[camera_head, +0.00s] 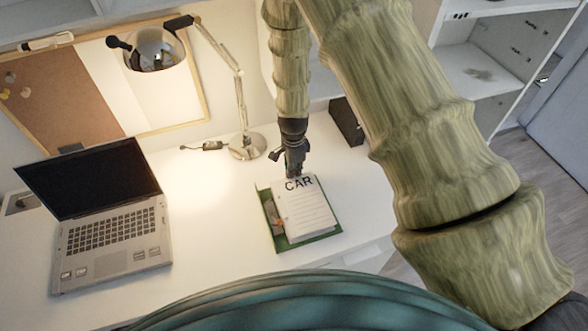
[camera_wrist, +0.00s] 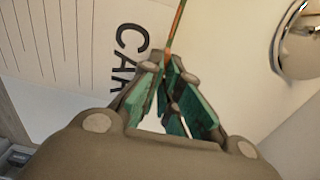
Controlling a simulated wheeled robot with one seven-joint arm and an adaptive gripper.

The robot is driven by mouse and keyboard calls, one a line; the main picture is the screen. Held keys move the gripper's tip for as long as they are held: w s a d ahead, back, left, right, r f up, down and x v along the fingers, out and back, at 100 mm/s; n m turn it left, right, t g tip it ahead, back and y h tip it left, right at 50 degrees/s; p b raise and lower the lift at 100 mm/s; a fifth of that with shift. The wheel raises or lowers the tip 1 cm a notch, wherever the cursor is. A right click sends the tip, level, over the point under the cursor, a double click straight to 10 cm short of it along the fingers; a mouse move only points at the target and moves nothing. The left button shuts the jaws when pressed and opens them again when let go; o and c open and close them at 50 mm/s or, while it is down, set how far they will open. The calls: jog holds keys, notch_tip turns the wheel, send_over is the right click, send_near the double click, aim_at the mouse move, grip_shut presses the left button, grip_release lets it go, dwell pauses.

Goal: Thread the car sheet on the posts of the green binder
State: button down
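The car sheet (camera_head: 305,212) is white with ruled lines and a bold CAR heading. It lies over the green binder (camera_head: 322,240) on the desk, and the binder shows along its left and bottom sides. The CAR heading of the sheet also shows in the wrist view (camera_wrist: 75,50). My gripper (camera_head: 293,174) points down at the sheet's top edge. In the wrist view its green-padded fingers (camera_wrist: 164,70) come together at that edge, beside the heading, and appear shut on it. The binder's posts cannot be made out.
An open laptop (camera_head: 108,235) stands at the left. A dark box (camera_head: 346,121) is at the back right. The desk between laptop and binder is clear.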

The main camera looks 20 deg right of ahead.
jog(key=shift+f+b, duration=0.7)
jog(key=shift+f, duration=0.9)
dwell(3.2)
jog(key=c, duration=1.6)
grip_release()
jog(key=shift+o, duration=0.2)
jog(key=shift+r, duration=0.15)
notch_tip(320, 180, up, 12)
jog(key=shift+w+f, duration=0.1)
